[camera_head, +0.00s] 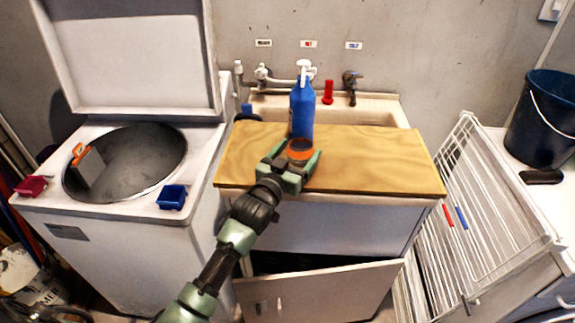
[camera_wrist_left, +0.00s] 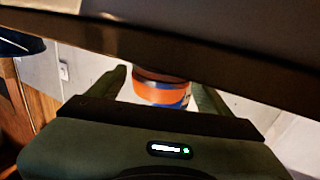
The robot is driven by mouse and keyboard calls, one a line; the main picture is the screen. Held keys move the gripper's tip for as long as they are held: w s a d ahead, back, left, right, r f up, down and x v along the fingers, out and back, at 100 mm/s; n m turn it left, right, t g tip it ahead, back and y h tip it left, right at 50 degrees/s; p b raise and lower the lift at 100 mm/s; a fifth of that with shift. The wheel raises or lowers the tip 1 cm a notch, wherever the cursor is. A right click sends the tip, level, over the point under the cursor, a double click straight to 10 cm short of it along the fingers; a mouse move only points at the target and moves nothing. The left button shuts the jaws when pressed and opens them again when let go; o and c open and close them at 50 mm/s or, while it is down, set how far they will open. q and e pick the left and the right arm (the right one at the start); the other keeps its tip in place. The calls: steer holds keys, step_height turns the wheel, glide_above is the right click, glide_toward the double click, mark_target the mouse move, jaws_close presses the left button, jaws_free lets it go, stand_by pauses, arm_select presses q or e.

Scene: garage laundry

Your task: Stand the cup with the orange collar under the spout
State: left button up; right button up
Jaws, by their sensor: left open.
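The cup with the orange collar (camera_head: 300,150) stands on the wooden board in front of the blue bottle. My left gripper (camera_head: 297,160) is open, with one finger on each side of the cup. In the left wrist view the orange collar (camera_wrist_left: 160,92) shows between the two fingers (camera_wrist_left: 163,86); whether they touch it I cannot tell. The lower part of the cup is hidden by the gripper in the head view. Behind the board, a pale tap (camera_head: 285,78) and a dark tap (camera_head: 350,86) reach over the sink. My right gripper is not in view.
The blue pump bottle (camera_head: 302,108) stands close behind the cup. The wooden board (camera_head: 385,165) is clear to the right. The sink (camera_head: 385,108) lies behind it, with a red object (camera_head: 328,92) near the taps. An open washer (camera_head: 125,210) is left, a wire rack (camera_head: 490,200) right.

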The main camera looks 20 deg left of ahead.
arm_select(q)
steer(key=s+a, duration=0.1)
steer(key=s, duration=0.9)
steer(key=shift+s+b, duration=0.25)
steer(key=shift+b, duration=0.1)
steer(key=shift+a, duration=0.1)
